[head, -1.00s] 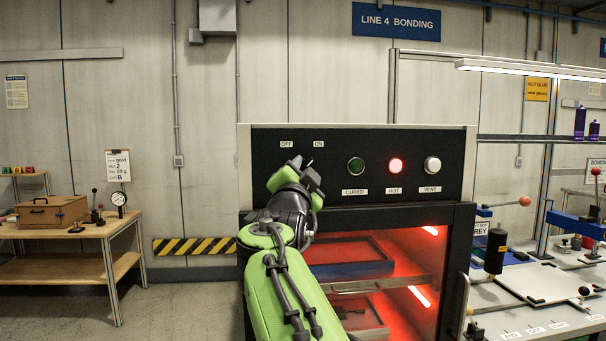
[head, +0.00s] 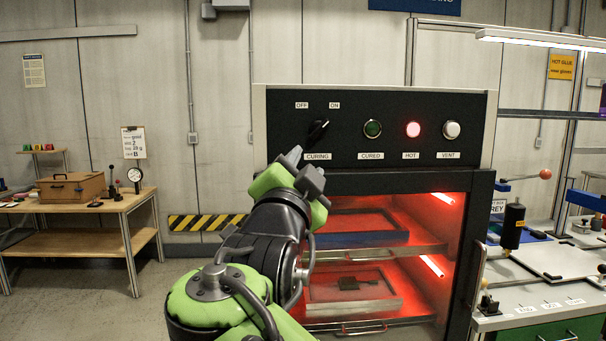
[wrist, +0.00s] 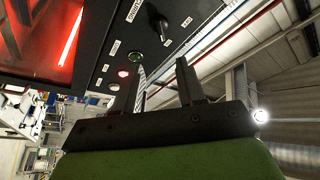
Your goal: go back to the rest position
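My gripper (head: 301,168) is in front of the curing oven (head: 376,99), below its control panel. In the wrist view its two dark fingers (wrist: 163,85) stand apart with nothing between them. The black CURING knob (head: 318,131) is clear of the gripper, its light mark slanting up and right towards ON. The knob also shows in the wrist view (wrist: 157,22). The HOT lamp (head: 413,129) is lit red-pink. The CURED lamp (head: 372,129) is dark green, and the VENT button (head: 451,130) is white.
The oven glows red inside. A tray with a dark piece (head: 348,283) lies on its lower shelf. A workbench (head: 540,285) with clamps stands close on the right. A wooden table (head: 120,205) with a box (head: 72,188) is at left. Floor between table and oven is free.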

